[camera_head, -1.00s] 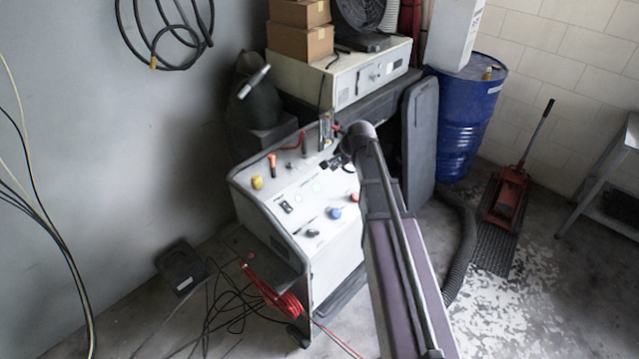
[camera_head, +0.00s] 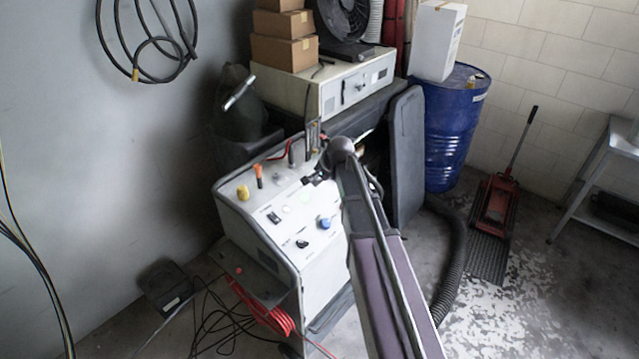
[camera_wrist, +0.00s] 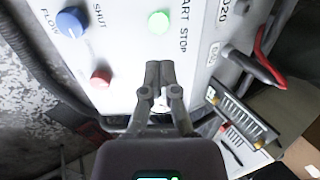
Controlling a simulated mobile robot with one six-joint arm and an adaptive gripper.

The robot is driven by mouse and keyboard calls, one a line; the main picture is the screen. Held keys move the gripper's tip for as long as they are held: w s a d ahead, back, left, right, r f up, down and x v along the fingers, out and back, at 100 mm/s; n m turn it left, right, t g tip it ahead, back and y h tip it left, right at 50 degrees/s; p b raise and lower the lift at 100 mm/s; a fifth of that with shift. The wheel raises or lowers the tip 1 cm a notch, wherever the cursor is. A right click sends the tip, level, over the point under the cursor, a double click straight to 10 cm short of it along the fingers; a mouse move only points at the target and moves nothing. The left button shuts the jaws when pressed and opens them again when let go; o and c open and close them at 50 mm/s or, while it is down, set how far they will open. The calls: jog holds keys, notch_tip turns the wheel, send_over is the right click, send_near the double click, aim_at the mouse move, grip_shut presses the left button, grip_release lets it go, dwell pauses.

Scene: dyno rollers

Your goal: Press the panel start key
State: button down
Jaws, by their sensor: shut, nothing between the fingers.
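The white control panel (camera_head: 262,232) stands left of centre in the head view, with several knobs and keys on its sloping top. In the wrist view, a round green key (camera_wrist: 159,22) sits on the panel face (camera_wrist: 130,45) beside lettering that reads "ART STOP". A red key (camera_wrist: 100,78) and a blue knob (camera_wrist: 72,22) lie to its left. My gripper (camera_wrist: 160,68) is shut and empty, its fingertips just below the green key in the picture. I cannot tell how far they are from the panel surface. In the head view, my arm hides part of the panel's right side.
Red-handled pliers (camera_wrist: 262,68) and a dark tray (camera_wrist: 238,115) lie right of my gripper in the wrist view. A beige unit (camera_head: 335,88) with cardboard boxes (camera_head: 285,50) stands behind the panel. A blue barrel (camera_head: 452,125) and a red jack (camera_head: 497,205) are further right.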

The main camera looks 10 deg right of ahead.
aim_at(305, 197)
jog(key=shift+b+x, duration=3.65)
jog(key=shift+x, duration=0.85)
jog(key=shift+w+a+f+b, duration=0.15)
jog(key=shift+f+b, duration=0.45)
jog(key=shift+b, duration=0.15)
jog(key=shift+r, duration=0.1)
jog(key=shift+r+p, duration=0.2)
jog(key=shift+p, duration=0.15)
jog(key=p+v, duration=0.3)
jog(key=shift+s+r, duration=0.2)
jog(key=shift+r, duration=0.15)
jog(key=p+v, duration=0.9)
jog(key=v, duration=0.1)
jog(key=shift+s+d, duration=0.1)
jog(key=shift+d, duration=0.15)
